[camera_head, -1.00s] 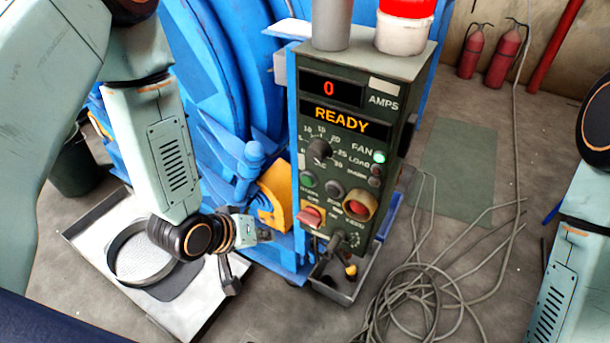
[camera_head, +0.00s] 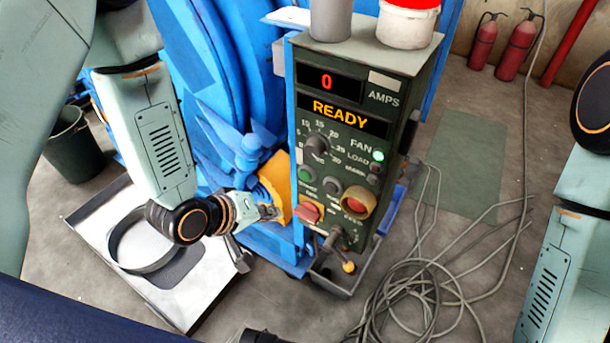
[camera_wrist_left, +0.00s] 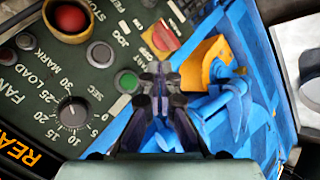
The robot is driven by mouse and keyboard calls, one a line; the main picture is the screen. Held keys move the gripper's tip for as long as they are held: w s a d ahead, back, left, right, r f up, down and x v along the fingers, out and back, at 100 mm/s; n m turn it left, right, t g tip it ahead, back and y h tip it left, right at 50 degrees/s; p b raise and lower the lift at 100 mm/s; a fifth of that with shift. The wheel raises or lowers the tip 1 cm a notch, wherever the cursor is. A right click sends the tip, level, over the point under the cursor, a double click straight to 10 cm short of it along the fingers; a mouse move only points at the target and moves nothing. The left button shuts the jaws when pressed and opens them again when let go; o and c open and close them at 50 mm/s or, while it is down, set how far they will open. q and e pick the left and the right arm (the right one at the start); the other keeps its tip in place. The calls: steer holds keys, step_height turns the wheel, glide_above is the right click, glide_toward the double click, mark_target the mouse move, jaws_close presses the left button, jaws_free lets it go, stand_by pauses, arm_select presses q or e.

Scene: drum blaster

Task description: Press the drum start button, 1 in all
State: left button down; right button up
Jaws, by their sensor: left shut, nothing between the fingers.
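The control panel (camera_head: 347,150) is a dark green box whose displays read 0 AMPS and READY. A green button (camera_head: 306,174) sits at its left edge, below the black dial. In the left wrist view the green button (camera_wrist_left: 126,81) shows just left of and beyond the fingertips. My left gripper (camera_head: 272,212) is shut and empty, to the left of the panel and a little lower than the green button. Its closed fingertips (camera_wrist_left: 160,72) appear in the left wrist view. I cannot tell whether they touch anything. My right arm shows at the right edge; its gripper is out of view.
A red emergency button (camera_head: 355,203), a red switch (camera_head: 308,213) and a lever with a yellow knob (camera_head: 348,267) are close by on the panel. The blue machine (camera_head: 205,80) stands behind. Cables (camera_head: 430,290) lie on the floor at right.

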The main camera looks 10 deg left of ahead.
mark_target(306, 175)
arm_select(q)
steer(key=w+d, duration=0.2)
steer(key=w, duration=0.6)
steer(key=shift+d, duration=0.4)
steer(key=shift+w, duration=0.25)
stand_by(1.0)
steer(key=shift+w+d, duration=0.15)
steer(key=shift+w, duration=0.1)
